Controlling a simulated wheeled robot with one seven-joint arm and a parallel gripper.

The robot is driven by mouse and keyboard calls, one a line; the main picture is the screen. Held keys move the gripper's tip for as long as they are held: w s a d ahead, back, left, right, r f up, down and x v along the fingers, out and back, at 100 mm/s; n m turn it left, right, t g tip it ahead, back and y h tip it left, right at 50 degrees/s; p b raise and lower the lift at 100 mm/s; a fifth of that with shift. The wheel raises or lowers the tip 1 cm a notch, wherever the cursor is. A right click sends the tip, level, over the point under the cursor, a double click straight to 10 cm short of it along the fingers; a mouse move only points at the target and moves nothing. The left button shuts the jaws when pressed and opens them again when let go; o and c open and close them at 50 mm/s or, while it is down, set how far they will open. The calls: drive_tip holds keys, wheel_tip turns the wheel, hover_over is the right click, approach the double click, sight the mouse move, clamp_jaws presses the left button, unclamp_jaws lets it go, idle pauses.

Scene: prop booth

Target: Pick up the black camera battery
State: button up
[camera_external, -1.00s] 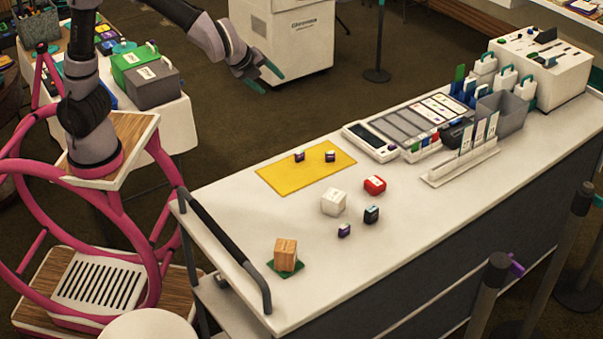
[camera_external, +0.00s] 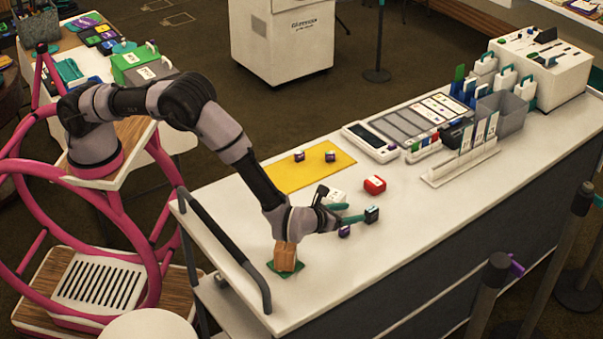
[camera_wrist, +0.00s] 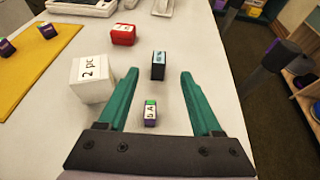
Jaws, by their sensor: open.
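A small black block with a pale blue label, which looks like the camera battery (camera_external: 371,214), stands on the white counter. In the wrist view the black battery (camera_wrist: 158,66) stands upright between the lines of the fingertips, at or just beyond them. My gripper (camera_external: 352,213) is open, with teal fingers reaching low over the counter towards the battery. In the wrist view my gripper (camera_wrist: 159,75) has nothing gripped. A small purple-and-white block with a green top (camera_wrist: 150,113) lies nearer the palm, between the fingers. Whether a fingertip touches the battery cannot be told.
A white cube (camera_wrist: 92,79) sits close to the left finger. A red box (camera_wrist: 123,35) lies farther back. A yellow mat (camera_external: 300,170) bears two small dark blocks. A wooden block (camera_external: 285,254) stands under my wrist. The counter right of the battery is clear.

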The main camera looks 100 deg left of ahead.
sight(371, 209)
drive_tip(key=x, duration=1)
drive_tip(key=shift+w+a+f, duration=0.1)
drive_tip(key=shift+a+f, duration=0.05)
drive_tip(key=shift+f, duration=0.05)
clamp_jaws()
